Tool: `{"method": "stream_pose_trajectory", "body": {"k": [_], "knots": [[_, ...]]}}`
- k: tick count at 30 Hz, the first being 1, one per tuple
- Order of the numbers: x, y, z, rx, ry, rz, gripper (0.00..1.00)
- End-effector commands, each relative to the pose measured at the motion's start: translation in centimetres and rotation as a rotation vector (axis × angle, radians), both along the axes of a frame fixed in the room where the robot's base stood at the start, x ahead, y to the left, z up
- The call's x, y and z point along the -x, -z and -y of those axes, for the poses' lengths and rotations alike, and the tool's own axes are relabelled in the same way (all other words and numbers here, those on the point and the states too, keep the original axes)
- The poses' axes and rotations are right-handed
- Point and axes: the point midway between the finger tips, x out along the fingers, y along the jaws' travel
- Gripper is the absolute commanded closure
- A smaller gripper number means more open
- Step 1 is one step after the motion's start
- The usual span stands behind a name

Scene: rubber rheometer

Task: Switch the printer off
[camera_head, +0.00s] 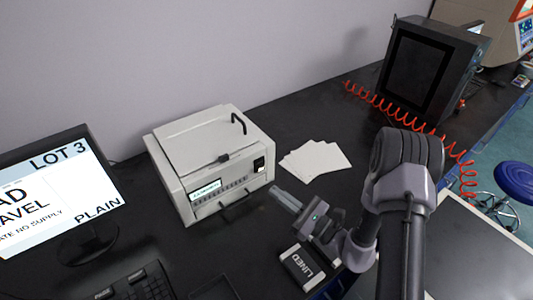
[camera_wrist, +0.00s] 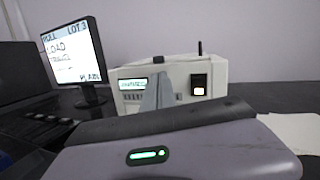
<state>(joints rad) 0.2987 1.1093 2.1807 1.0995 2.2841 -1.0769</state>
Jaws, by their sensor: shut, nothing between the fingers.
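The printer (camera_head: 215,158) is a cream box on the black bench, with a small display and a row of slots on its front. A black rocker switch (camera_head: 259,164) with a lit pale part sits at the right of its front; the switch also shows in the wrist view (camera_wrist: 199,86), its lower part glowing. My gripper (camera_head: 276,191) is shut and empty, in front of the printer and apart from it, its fingers pointing at the front below the switch. In the wrist view the fingers (camera_wrist: 158,92) hide part of the printer's front, left of the switch.
A monitor (camera_head: 62,195) and keyboard (camera_head: 135,285) stand at the left. White sheets (camera_head: 315,160) lie right of the printer. A dark machine (camera_head: 425,70) and a red coiled cord (camera_head: 385,105) are at the right.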

Motion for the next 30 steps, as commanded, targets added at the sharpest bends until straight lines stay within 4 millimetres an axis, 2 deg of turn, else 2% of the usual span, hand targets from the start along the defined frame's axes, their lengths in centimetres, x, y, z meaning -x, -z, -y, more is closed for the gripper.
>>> {"method": "stream_pose_trajectory", "body": {"k": [1, 4, 6, 10, 20, 30], "knots": [[-0.5, 1.5, 1.3, -0.020, 0.076, -0.036, 1.00], [-1.0, 4.3, 3.5, -0.038, 0.200, -0.081, 1.00], [-1.2, 5.5, 4.4, -0.042, 0.249, -0.098, 1.00], [-1.2, 6.3, 4.9, -0.043, 0.279, -0.107, 1.00], [-1.7, 6.2, 4.4, -0.042, 0.274, -0.105, 1.00], [-7.4, 5.2, 0.4, -0.043, 0.269, -0.102, 1.00]]}}
